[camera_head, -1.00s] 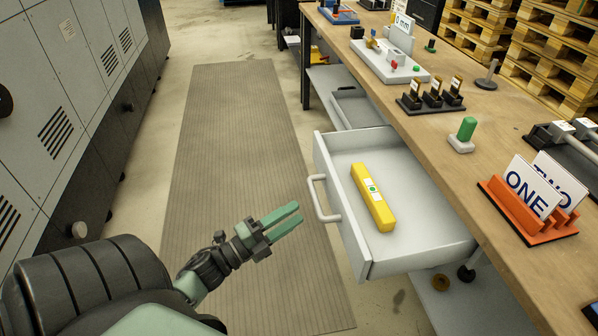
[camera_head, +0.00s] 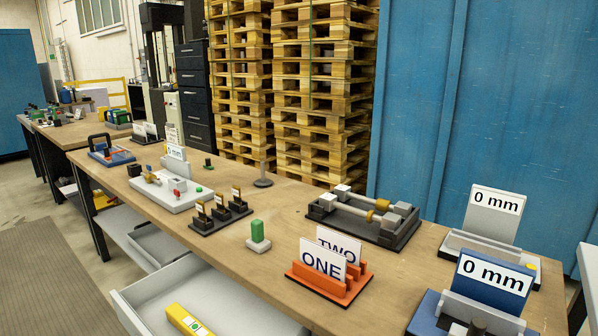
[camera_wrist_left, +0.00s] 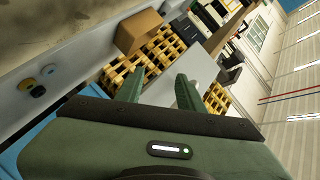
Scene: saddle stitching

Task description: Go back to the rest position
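My left gripper shows only in the left wrist view (camera_wrist_left: 160,73), with its two green fingers apart and nothing between them. Neither gripper shows in the head view. An open grey drawer (camera_head: 164,286) sticks out from under the workbench (camera_head: 275,205) at the lower left of the head view. A yellow bar-shaped thing (camera_head: 188,321) with a white and green label lies in the drawer, cut off by the lower picture edge. My right gripper is out of view.
On the bench stand an orange holder (camera_head: 330,287) with ONE and TWO cards, a green-topped block (camera_head: 258,236), a dark rail fixture (camera_head: 362,219) and a blue 0 mm device (camera_head: 480,292). Wooden pallets (camera_head: 320,90) and a blue wall panel (camera_head: 480,100) stand behind.

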